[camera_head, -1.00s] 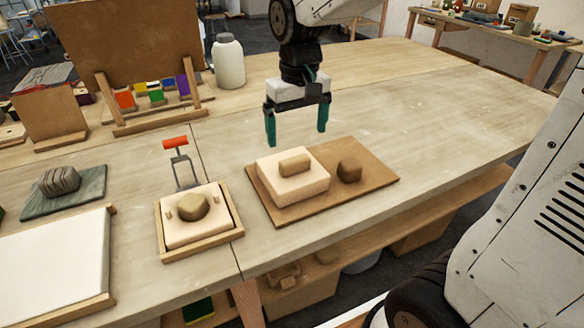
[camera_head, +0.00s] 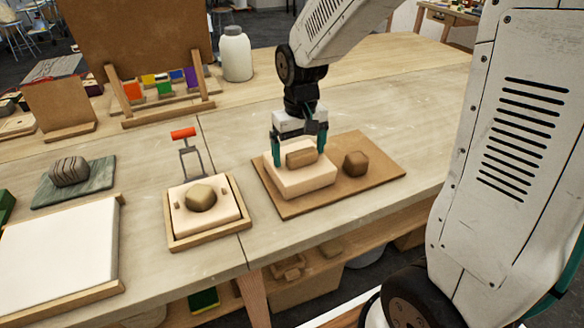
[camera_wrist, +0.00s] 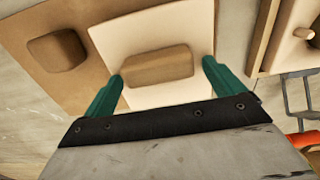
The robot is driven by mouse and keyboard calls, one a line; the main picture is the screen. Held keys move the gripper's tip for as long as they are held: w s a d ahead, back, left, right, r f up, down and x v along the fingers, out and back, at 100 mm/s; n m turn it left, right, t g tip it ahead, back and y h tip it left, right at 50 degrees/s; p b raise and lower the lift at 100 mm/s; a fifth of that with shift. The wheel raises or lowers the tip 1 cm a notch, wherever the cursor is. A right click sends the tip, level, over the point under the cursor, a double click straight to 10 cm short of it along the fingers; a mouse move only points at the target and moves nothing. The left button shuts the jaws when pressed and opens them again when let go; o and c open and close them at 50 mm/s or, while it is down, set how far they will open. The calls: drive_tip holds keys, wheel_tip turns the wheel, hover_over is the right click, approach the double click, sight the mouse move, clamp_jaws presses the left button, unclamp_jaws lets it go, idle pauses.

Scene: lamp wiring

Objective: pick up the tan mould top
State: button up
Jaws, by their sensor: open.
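The tan mould top (camera_head: 301,178) is a pale, thick square block with a brown raised grip (camera_head: 302,158) on its upper face. It lies on a brown board. In the wrist view the pale block (camera_wrist: 120,35) and its brown grip (camera_wrist: 157,66) fill the middle. My gripper (camera_head: 299,161) is open, with its green fingers low over the block. One finger stands to each side of the brown grip, with a gap to it in the wrist view (camera_wrist: 162,82). I cannot tell how high the fingertips are above the block.
The brown board (camera_head: 345,190) also bears a small brown lump (camera_head: 356,163). To the left is a wooden-framed mould (camera_head: 207,214) with a lump in it, and behind that a red-handled tool (camera_head: 184,136). A white bottle (camera_head: 236,54) stands farther back. Table right of the board is clear.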

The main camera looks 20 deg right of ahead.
clamp_jaws()
drive_tip(key=shift+r, duration=0.2)
